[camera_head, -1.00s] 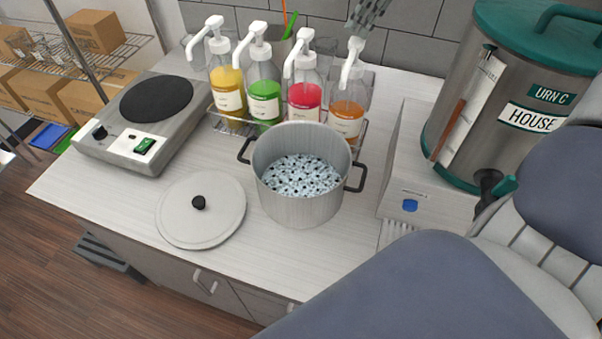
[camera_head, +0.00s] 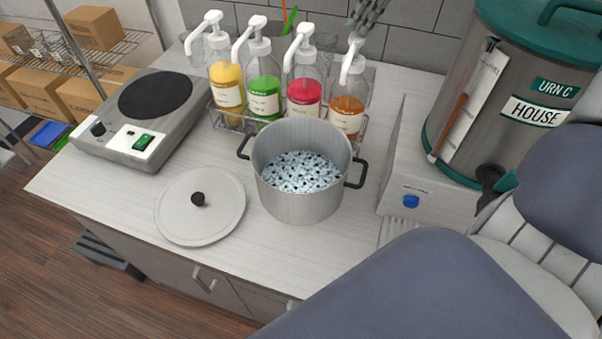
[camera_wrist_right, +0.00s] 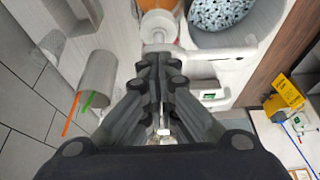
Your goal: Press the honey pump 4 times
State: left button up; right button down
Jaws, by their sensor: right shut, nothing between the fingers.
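Several pump bottles with white pumps stand in a wire rack (camera_head: 228,119). The rightmost bottle (camera_head: 348,108) holds amber-orange liquid and looks like the honey; its label is too small to read. Its white pump (camera_head: 351,66) also shows in the right wrist view (camera_wrist_right: 157,26). My right gripper (camera_head: 358,36) is shut and empty, pointing down at the top of this pump. In the right wrist view, the shut fingertips (camera_wrist_right: 160,62) overlap the pump head. I cannot tell whether they touch it. My left gripper is not in view.
Yellow (camera_head: 227,88), green (camera_head: 264,94) and red (camera_head: 303,90) bottles stand close beside it. A pot (camera_head: 302,204) of dark-specked contents sits in front, with its lid (camera_head: 190,222) at left. A hot plate (camera_head: 125,135) and a large urn (camera_head: 480,110) flank the counter.

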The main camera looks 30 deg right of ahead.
jog(key=shift+s+f+b, duration=0.15)
jog(key=shift+f+b, duration=0.9)
jog(key=shift+f, duration=0.65)
jog(key=shift+r, duration=0.1)
jog(key=shift+r+p, duration=1.6)
jog(key=shift+r, duration=0.55)
jog(key=shift+w, duration=0.2)
jog(key=shift+r, duration=0.15)
notch_tip(320, 180, up, 6)
jog(key=p, duration=0.4)
jog(key=shift+p, duration=0.3)
